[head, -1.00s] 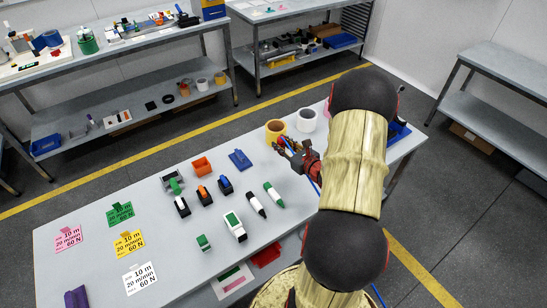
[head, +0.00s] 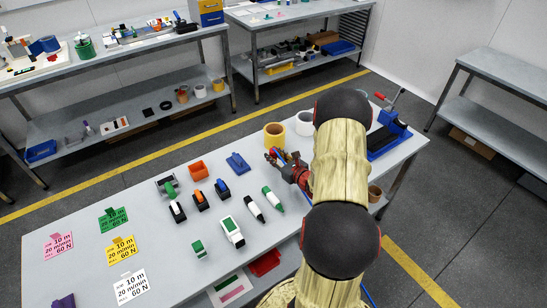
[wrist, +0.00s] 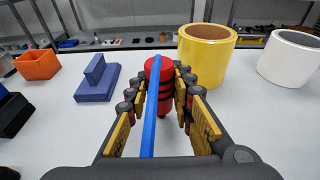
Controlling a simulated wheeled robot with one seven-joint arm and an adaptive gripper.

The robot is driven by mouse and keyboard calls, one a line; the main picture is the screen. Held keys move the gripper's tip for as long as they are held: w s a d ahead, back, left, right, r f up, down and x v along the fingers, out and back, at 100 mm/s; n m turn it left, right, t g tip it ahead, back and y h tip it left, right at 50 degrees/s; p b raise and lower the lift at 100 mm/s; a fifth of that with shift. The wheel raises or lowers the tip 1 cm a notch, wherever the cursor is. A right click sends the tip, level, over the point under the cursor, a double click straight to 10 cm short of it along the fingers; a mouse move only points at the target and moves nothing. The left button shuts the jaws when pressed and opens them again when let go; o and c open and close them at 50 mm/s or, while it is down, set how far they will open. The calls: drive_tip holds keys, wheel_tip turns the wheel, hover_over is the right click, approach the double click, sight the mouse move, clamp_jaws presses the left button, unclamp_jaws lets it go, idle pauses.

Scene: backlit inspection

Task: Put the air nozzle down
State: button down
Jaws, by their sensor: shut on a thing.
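My gripper (head: 277,158) is over the workbench (head: 82,204), just in front of the yellow tape roll. It is shut on the air nozzle, a red cylinder (wrist: 160,70) with a blue hose (wrist: 150,115) running back toward the wrist camera. The nozzle stands roughly upright between the fingers in the wrist view. I cannot tell whether its lower end touches the bench. In the head view the nozzle is mostly hidden by my gripper and arm.
Near my gripper are a yellow tape roll (head: 274,136), a white roll (head: 304,123), a blue block (head: 238,163) and an orange bin (head: 198,170). Markers and small devices lie to the left. A blue vise (head: 388,138) is at the right end. Bare bench lies between blue block and gripper.

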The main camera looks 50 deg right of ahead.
drive_tip(key=shift+f, duration=0.2)
drive_tip(key=c, duration=1.7)
unclamp_jaws()
drive_tip(key=shift+o, duration=0.7)
drive_tip(key=shift+r, duration=0.1)
